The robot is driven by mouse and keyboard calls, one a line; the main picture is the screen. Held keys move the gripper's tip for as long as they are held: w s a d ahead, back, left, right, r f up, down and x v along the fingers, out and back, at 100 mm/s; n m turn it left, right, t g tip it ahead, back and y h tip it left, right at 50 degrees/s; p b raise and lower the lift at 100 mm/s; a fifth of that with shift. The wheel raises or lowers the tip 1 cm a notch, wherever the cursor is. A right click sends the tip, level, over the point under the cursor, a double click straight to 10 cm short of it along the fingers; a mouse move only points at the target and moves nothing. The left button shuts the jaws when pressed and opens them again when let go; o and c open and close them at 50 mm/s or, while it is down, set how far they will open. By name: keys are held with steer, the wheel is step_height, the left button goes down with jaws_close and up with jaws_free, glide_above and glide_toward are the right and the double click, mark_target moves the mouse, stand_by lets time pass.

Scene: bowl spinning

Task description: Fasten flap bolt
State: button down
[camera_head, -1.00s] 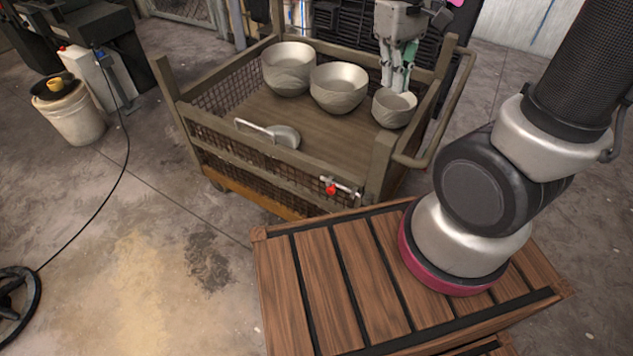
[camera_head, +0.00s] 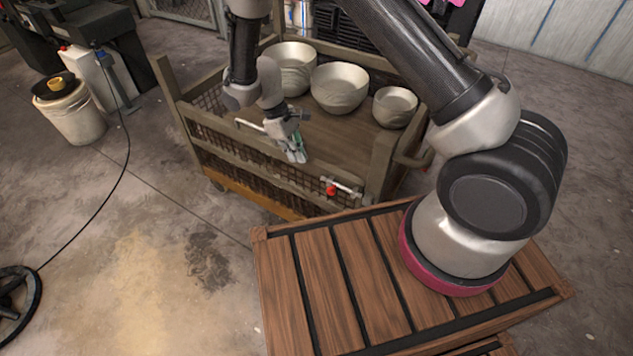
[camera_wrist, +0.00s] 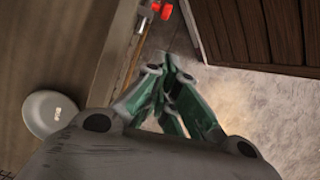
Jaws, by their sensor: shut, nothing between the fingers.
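The flap bolt (camera_head: 345,187) is a metal bar with a red knob (camera_head: 331,190), on the right end of the front flap (camera_head: 270,158) of the mesh-sided crate. The red knob also shows at the top edge of the wrist view (camera_wrist: 164,9). My gripper (camera_head: 297,157) points down over the flap's top rail, left of the bolt and apart from it. Its green-grey fingers are shut and empty; they also show in the wrist view (camera_wrist: 165,75). The bolt's far end is too small to judge.
Three metal bowls (camera_head: 292,70), (camera_head: 339,88), (camera_head: 395,107) stand at the back of the crate. A pale round-edged object (camera_wrist: 48,113) lies inside near the flap. A slatted wooden box (camera_head: 345,265) stands close in front. A white bucket (camera_head: 76,112) is far left.

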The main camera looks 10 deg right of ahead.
steer(key=shift+w+a, duration=0.3)
steer(key=shift+w, duration=0.15)
steer(key=s+d+f, duration=0.4)
steer(key=d+f, duration=0.1)
steer(key=f, duration=0.5)
steer(key=shift+s+d, duration=0.15)
steer(key=shift+d, duration=0.2)
steer(key=shift+f, duration=0.1)
